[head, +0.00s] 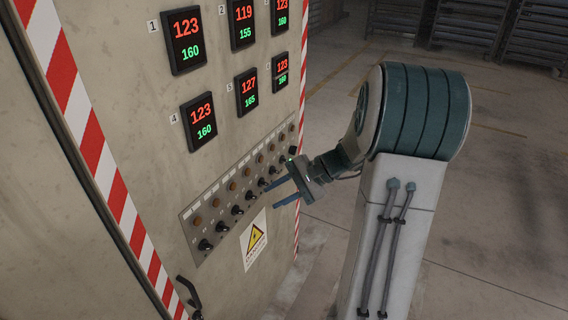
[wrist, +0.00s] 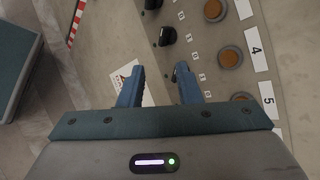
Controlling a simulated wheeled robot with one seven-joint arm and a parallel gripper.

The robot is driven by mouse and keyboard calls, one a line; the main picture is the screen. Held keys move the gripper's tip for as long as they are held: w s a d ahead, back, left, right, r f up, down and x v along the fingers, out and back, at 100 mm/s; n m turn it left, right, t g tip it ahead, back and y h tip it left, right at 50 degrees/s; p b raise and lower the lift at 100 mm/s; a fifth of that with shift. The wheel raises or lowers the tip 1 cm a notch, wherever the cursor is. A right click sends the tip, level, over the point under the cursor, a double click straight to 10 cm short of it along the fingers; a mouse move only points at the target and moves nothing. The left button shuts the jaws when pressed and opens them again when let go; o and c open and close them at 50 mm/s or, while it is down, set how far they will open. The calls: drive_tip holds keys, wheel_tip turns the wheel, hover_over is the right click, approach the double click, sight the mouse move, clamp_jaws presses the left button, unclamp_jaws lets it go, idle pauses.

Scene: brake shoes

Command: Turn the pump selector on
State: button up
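The selector panel (head: 240,190) is a grey strip on the cabinet front with a slanting row of black selector knobs and amber lamps. Labels are too small in the head view to tell which knob is the pump selector. My gripper (head: 277,195) is at the right part of the panel, its blue fingers pointing at the knob row. In the wrist view my gripper (wrist: 157,75) is open, with nothing seen between its fingers. A black knob (wrist: 167,37) stands beyond the fingertips. Lamps beside labels 4 (wrist: 254,47) and 5 (wrist: 268,100) are right of it. The right finger may hide another knob.
Red and green number displays (head: 186,40) are above the panel. A yellow warning sign (head: 254,239) is below it. A black door handle (head: 190,295) sticks out at the lower left. Striped edging (head: 90,130) runs down the cabinet. The floor at right is open.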

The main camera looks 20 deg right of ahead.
drive_tip(key=w+d+f+m+t+y+b, duration=0.1)
drive_tip(key=w+d+f+m+t, duration=0.25)
drive_tip(key=d, duration=0.45)
drive_tip(key=m+t+b, duration=0.1)
drive_tip(key=m+t, duration=0.4)
drive_tip(key=t, duration=0.2)
approach(285, 160)
drive_tip(key=d+x, duration=0.1)
drive_tip(key=x, duration=0.7)
drive_tip(key=shift+w+f+h, duration=0.3)
drive_tip(key=shift+w+f, duration=0.15)
drive_tip(key=shift+f, duration=0.05)
drive_tip(key=shift+a+n, duration=0.1)
drive_tip(key=shift+n, duration=0.15)
clamp_jaws()
